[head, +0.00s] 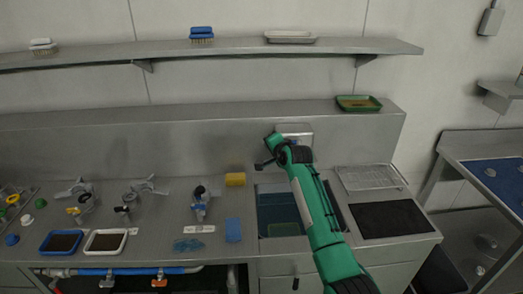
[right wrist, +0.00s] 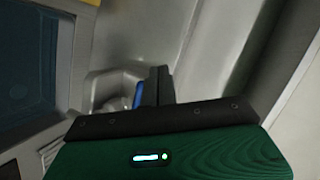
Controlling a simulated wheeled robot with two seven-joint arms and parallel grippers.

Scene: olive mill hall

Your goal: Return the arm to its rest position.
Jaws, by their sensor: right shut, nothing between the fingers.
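My right arm, green and black, reaches up from the lower right in the head view. Its gripper (head: 264,163) is over the back of the sink (head: 275,212), in front of the steel backsplash. In the right wrist view the black fingers (right wrist: 153,86) are together, with nothing between them. A grey fixture and a small blue part show behind the fingers there; how far off they are I cannot tell. My left gripper is in neither view.
A wire rack (head: 370,177) and a black mat (head: 391,219) lie right of the sink. Valves and two trays are further left. A shelf (head: 210,48) runs above; a green tray (head: 358,103) stands on the ledge.

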